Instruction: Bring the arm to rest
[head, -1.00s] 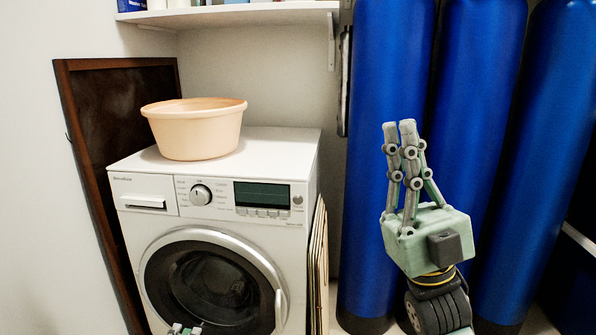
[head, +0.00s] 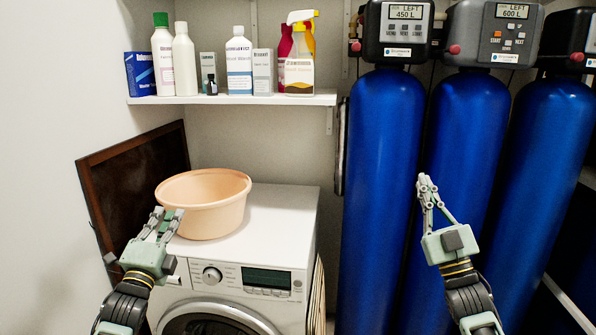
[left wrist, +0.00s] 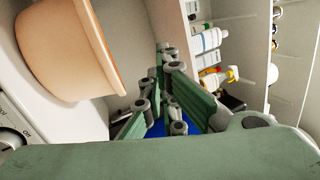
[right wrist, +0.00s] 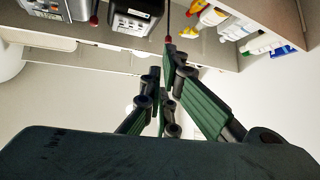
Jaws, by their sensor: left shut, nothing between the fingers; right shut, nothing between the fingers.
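My left gripper (head: 168,216) is raised in front of the washing machine (head: 262,222), and its fingertips overlap the lower left of the peach basin (head: 205,204) in the head view. It is shut and empty. Its fingers also show in the left wrist view (left wrist: 165,55), to the right of the basin. My right gripper (head: 424,182) points up in front of the blue filter vessels (head: 458,160). It is shut and empty, with nothing touching its tips. Its fingers show in the right wrist view (right wrist: 172,50).
A white shelf (head: 240,100) with several bottles and boxes hangs above the washing machine. A dark framed board (head: 130,170) leans at the left wall. Control heads (head: 395,30) reading 450 L and 600 L top two vessels. Folded panels stand right of the washer.

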